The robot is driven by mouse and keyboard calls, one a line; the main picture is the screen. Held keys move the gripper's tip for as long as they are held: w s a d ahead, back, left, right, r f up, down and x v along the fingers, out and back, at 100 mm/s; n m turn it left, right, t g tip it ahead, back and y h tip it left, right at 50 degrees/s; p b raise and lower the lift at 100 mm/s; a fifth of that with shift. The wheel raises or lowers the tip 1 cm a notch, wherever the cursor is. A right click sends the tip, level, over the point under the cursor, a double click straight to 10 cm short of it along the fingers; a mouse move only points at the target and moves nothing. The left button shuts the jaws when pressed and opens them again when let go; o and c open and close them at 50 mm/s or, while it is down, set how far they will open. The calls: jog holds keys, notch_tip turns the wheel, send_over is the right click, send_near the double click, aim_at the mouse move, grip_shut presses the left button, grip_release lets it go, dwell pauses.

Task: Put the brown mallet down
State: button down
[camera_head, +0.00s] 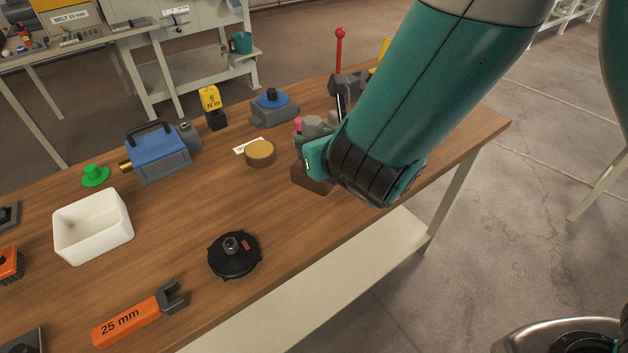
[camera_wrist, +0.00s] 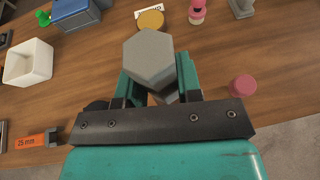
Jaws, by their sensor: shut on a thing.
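The brown mallet shows in the head view as a brown block (camera_head: 311,181) just below my gripper (camera_head: 314,158), near the table's front edge. In the wrist view my gripper (camera_wrist: 157,82) has its two teal fingers closed on the mallet. A grey six-sided end (camera_wrist: 149,58) sticks up between the fingers and hides most of what is below. Small brown parts show beneath it. My arm covers much of the mallet in the head view. I cannot tell whether its underside touches the table.
On the wooden table (camera_head: 190,214), a brass-coloured disc (camera_head: 260,153) lies left of my gripper. A black round cap (camera_head: 234,255), white bin (camera_head: 93,228) and orange 25 mm wrench (camera_head: 135,318) are farther left. A pink round piece (camera_wrist: 242,86) lies right of my gripper. Bare wood separates these.

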notch_tip(320, 180, down, 8)
jog(key=shift+b, duration=1.25)
jog(key=shift+f, duration=0.1)
jog(key=c, duration=0.8)
grip_release()
